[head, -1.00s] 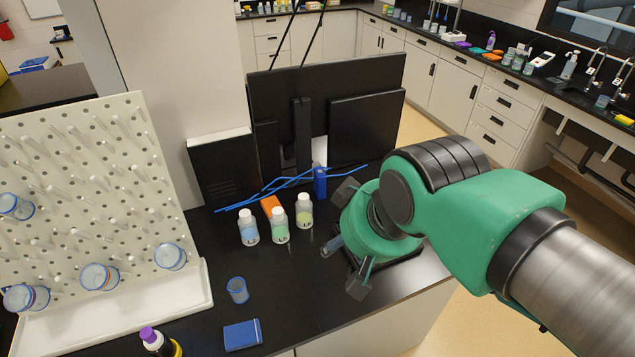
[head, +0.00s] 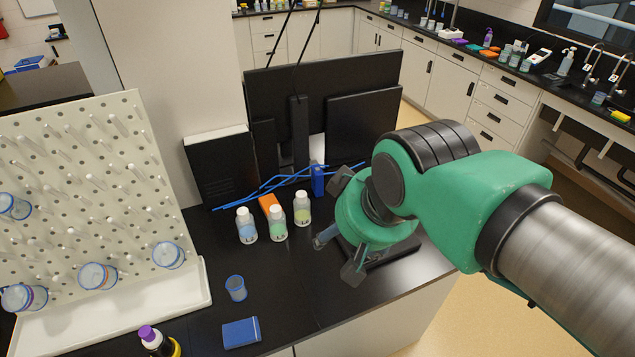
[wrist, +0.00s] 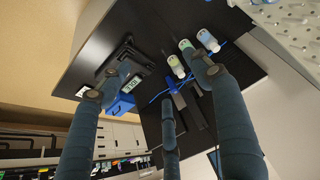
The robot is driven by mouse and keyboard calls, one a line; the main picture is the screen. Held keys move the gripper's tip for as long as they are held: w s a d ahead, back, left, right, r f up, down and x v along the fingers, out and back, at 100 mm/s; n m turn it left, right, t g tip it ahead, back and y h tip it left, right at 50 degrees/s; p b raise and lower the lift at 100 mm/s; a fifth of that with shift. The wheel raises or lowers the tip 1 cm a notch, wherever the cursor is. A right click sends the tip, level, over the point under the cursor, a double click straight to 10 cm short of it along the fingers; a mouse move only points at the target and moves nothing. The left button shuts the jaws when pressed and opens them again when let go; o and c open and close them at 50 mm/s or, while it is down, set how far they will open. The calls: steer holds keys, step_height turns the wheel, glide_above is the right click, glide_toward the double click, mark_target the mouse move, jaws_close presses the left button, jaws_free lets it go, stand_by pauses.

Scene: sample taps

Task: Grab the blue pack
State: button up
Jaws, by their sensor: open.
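Two blue packs show, and I cannot tell which one is meant. A flat blue pack (head: 241,332) lies on the black bench near its front edge, below and left of my gripper. A small upright blue pack (head: 318,181) stands by the monitors, just behind my gripper; a blue box that seems to be the same one shows in the wrist view (wrist: 122,104). My gripper (head: 335,232) is above the right part of the bench with its fingers spread, open and empty. Its fingers also show apart in the wrist view (wrist: 165,110).
Three capped bottles (head: 276,223) and an orange box (head: 268,203) stand left of my gripper. Thin blue strips (head: 262,188) lie before the monitors (head: 362,125). A blue-rimmed beaker (head: 236,288) stands behind the flat pack. A pegboard rack (head: 75,190) fills the left. A dark device (head: 395,252) lies under my gripper.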

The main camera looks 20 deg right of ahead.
steer(key=w+d+r+g, duration=0.1)
steer(key=w+r, duration=0.1)
steer(key=w, duration=0.6)
steer(key=w+d+r+g, duration=0.1)
steer(key=w+d+r, duration=0.1)
steer(key=w, duration=0.6)
steer(key=m+g+p, duration=0.1)
steer(key=g+p, duration=0.2)
steer(key=g, duration=0.1)
glide_above(320, 169)
steer(key=f, duration=2.5)
steer(key=shift+s+a+f, duration=0.2)
steer(key=shift+s+a, duration=0.1)
steer(key=shift+s, duration=0.05)
steer(key=shift+w+d+f, duration=0.2)
steer(key=shift+w+f, duration=0.05)
steer(key=shift+f, duration=0.3)
steer(key=shift+f+b, duration=0.5)
steer(key=shift+f, duration=3.75)
steer(key=shift+f, duration=0.1)
